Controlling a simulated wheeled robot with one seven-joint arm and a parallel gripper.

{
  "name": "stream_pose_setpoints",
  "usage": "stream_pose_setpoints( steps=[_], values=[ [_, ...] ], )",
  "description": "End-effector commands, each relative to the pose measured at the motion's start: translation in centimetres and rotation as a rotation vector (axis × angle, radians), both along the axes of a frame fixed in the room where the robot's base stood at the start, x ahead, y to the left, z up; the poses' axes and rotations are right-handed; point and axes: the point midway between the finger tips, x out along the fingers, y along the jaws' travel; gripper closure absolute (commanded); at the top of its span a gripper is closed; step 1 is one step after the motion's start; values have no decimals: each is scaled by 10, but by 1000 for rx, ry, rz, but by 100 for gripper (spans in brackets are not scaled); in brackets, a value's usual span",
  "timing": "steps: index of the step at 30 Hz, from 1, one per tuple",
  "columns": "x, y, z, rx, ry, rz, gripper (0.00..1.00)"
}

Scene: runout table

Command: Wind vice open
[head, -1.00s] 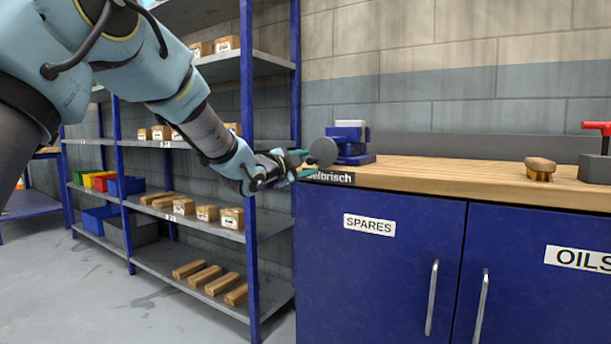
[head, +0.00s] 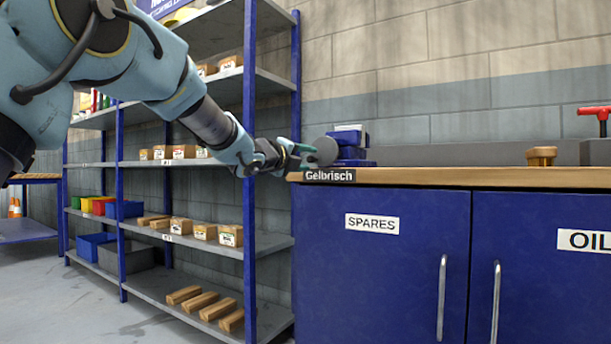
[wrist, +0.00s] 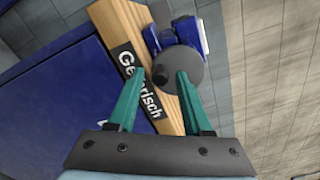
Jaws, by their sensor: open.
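The blue vice (head: 350,153) sits at the left end of the wooden bench top; it also shows in the wrist view (wrist: 154,42). Its round grey handwheel (head: 326,150) faces my arm, with a small dark knob (wrist: 160,76) on its face. My gripper (head: 303,152) is at the wheel's left side. In the wrist view my teal fingers (wrist: 157,76) are apart, with the knob between their tips and part of the wheel (wrist: 185,64) behind them. I cannot tell whether the fingers touch the wheel.
The bench (head: 430,178) has a dark "Gelbrisch" plate (head: 330,176) on its front edge, below the vice. A blue cupboard (head: 385,265) is underneath. A wooden-coloured brush (head: 541,157) and a red-handled tool (head: 596,115) stand farther right. Blue shelving (head: 250,190) is left, behind my arm.

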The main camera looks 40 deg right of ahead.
Motion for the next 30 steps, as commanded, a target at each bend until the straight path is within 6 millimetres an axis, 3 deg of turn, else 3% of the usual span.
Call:
stream_pose_setpoints(
  steps=[1,10,18,30],
  values=[
    [0,0,-7,15,-68,0,50],
    [0,0,-3,74,-291,0,50],
    [0,0,-1,155,-596,1,50],
    [-2,0,0,161,-613,1,50]
  ],
)
